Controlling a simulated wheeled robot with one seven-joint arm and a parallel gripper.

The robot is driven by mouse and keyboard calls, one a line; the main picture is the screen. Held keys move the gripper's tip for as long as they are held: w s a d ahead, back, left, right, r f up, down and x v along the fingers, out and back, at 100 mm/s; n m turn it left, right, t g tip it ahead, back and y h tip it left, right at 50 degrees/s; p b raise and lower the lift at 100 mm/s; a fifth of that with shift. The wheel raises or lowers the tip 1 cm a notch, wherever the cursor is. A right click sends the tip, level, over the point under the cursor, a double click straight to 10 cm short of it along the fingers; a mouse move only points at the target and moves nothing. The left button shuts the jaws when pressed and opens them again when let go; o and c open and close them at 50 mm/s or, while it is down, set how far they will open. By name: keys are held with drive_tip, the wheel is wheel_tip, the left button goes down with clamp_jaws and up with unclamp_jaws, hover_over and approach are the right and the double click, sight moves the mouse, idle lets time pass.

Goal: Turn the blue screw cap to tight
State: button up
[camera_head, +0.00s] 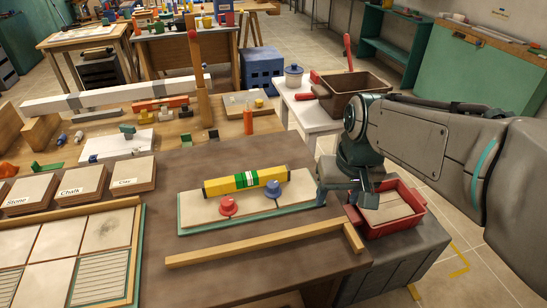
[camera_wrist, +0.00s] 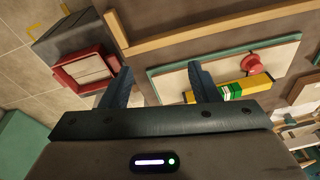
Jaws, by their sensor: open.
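The blue screw cap (camera_head: 273,188) stands on a pale board with a green edge (camera_head: 300,192), in front of a yellow level with a green and white middle (camera_head: 246,179). A red cap (camera_head: 228,206) stands to its left. In the wrist view I see the red cap (camera_wrist: 250,63), the level (camera_wrist: 235,89) and the board (camera_wrist: 170,80); the blue cap does not show there and may be behind a finger. My gripper (camera_head: 345,203) is open and empty, to the right of the blue cap near the board's right end. Its spread fingers also show in the wrist view (camera_wrist: 161,82).
A wooden strip (camera_head: 260,245) borders the table's front. A red bin (camera_head: 388,212) sits on a grey box below my arm. Labelled wooden blocks (camera_head: 77,185) and a tile frame (camera_head: 75,250) lie left. An orange cylinder (camera_head: 248,122) stands behind.

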drive_tip(key=w+a+n+g, duration=0.1)
drive_tip(key=w+a, duration=0.2)
drive_tip(key=w, duration=0.3)
drive_tip(key=w+a+n, duration=0.1)
drive_tip(key=w+a, duration=0.3)
drive_tip(key=w, duration=0.2)
drive_tip(key=n+g, duration=0.1)
hover_over(273, 184)
wheel_tip(273, 184, down, 2)
drive_tip(key=shift+h, duration=0.4)
wheel_tip(273, 184, down, 14)
drive_tip(key=shift+w+r+p, duration=0.1)
drive_tip(key=shift+p, duration=0.8)
drive_tip(key=shift+c, duration=0.2)
drive_tip(key=c, duration=0.9)
